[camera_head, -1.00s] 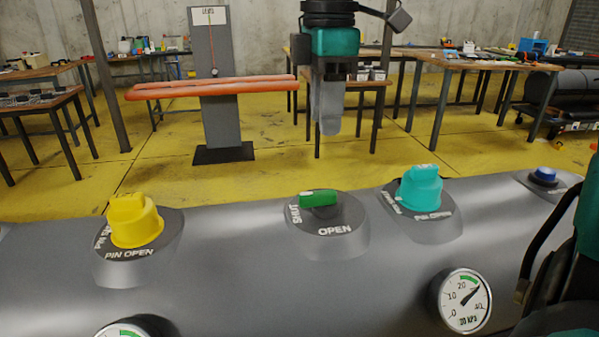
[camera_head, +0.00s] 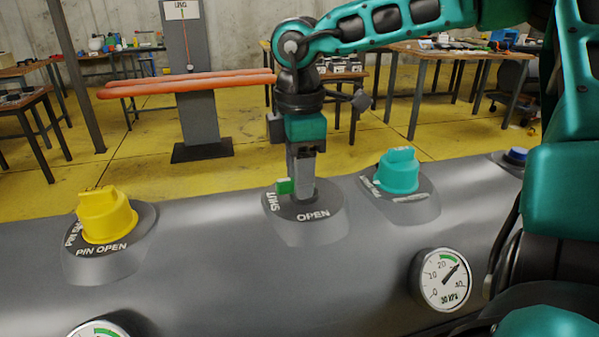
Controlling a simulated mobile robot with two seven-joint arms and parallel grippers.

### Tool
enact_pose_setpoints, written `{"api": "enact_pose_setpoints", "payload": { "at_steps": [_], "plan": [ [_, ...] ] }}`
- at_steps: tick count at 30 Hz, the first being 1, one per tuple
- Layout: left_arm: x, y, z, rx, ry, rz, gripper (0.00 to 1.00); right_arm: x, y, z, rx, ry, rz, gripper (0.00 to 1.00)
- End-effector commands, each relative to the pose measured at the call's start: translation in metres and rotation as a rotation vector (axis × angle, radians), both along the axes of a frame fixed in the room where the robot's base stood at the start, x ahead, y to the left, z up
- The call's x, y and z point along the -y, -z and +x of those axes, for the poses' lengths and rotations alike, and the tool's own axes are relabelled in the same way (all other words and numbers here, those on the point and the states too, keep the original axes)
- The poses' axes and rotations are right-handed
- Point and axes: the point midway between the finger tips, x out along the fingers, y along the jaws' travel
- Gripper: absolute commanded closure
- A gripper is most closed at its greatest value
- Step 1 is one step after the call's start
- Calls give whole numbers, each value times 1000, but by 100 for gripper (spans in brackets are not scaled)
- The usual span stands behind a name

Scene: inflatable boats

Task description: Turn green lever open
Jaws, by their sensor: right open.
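The green lever (camera_head: 284,187) sits on a round dial (camera_head: 318,207) marked SHUT and OPEN on top of the grey boat tube (camera_head: 200,270). Only its left end shows, on the SHUT side. My right gripper (camera_head: 301,190) points straight down over the dial and covers the rest of the lever. Its fingers are open at the lever. I cannot tell whether they touch it. My left gripper is not in view.
A yellow cap (camera_head: 106,215) stands left of the dial and a teal cap (camera_head: 398,172) right of it. A pressure gauge (camera_head: 444,280) is on the tube's front. A blue button (camera_head: 516,156) is farther right. Tables and an orange-padded stand (camera_head: 205,125) are behind.

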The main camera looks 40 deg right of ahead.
Motion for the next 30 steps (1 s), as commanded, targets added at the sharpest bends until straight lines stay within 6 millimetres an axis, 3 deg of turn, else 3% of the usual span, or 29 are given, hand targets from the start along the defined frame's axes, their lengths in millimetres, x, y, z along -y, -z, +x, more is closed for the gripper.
{"api": "enact_pose_setpoints", "payload": {
  "at_steps": [6,19,30],
  "plan": [
    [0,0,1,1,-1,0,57,0,0,0,0,0,0,59],
    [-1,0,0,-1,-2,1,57,0,0,0,0,0,0,100],
    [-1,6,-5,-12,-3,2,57,0,0,0,0,-18,-1,100]
  ]
}}
